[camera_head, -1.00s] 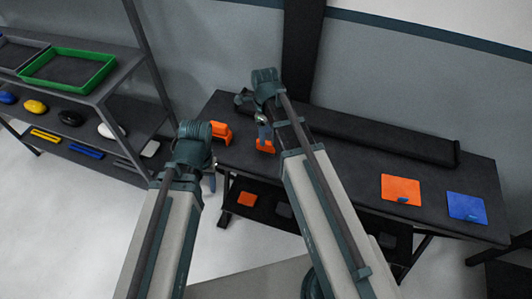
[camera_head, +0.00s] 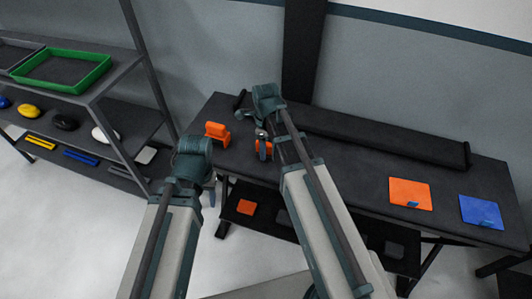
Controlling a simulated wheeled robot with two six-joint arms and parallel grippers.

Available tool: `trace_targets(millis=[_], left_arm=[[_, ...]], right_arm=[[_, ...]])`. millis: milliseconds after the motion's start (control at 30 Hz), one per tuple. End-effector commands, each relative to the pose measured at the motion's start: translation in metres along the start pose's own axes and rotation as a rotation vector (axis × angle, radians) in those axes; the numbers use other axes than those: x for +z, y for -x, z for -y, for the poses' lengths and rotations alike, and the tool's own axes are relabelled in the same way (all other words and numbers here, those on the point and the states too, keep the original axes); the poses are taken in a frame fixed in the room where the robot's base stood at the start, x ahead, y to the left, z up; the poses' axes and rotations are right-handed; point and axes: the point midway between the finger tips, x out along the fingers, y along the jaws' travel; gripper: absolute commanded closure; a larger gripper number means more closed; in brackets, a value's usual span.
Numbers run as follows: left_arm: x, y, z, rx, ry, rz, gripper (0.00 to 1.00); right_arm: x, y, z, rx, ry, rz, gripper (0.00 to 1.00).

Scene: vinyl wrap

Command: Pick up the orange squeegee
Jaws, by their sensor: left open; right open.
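Several orange things are in view, and I cannot tell for sure which is the squeegee. A flat orange square (camera_head: 410,193) with a small blue mark lies on the right of the table. A blocky orange object (camera_head: 217,132) stands near the table's left end. Another small orange object (camera_head: 267,146) is at my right gripper (camera_head: 262,143), partly hidden behind it. The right gripper is open and points down at it; contact cannot be told. My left gripper (camera_head: 211,187) is open, largely hidden behind its arm, at the table's front left edge.
A flat blue square (camera_head: 481,212) lies right of the orange one. A long black roll or bar (camera_head: 390,136) lies along the table's back. Under the table a shelf holds a small orange square (camera_head: 246,207). A rack with a green tray (camera_head: 62,70) stands at left.

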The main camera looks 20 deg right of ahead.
Motion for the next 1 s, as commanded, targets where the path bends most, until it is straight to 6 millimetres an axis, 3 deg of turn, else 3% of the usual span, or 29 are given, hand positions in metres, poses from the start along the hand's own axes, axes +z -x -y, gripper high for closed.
trace_targets(millis=[167, 400, 500, 1000], left_arm=[[0.0001, 0.0014, 0.0001, 0.000, 0.000, 0.000, 0.50], [0.0001, 0.0014, 0.0001, 0.000, 0.000, 0.000, 0.50], [0.0001, 0.0013, 0.0001, 0.000, 0.000, 0.000, 0.50], [0.0003, 0.0051, 0.0005, 0.000, 0.000, 0.000, 0.50]], right_arm=[[0.0001, 0.0014, 0.0000, 0.000, 0.000, 0.000, 0.44], [0.0001, 0.0014, -0.0001, 0.000, 0.000, 0.000, 0.87], [0.0001, 0.0014, 0.0000, 0.000, 0.000, 0.000, 1.00], [-0.0017, 0.0051, 0.0014, 0.000, 0.000, 0.000, 1.00]])
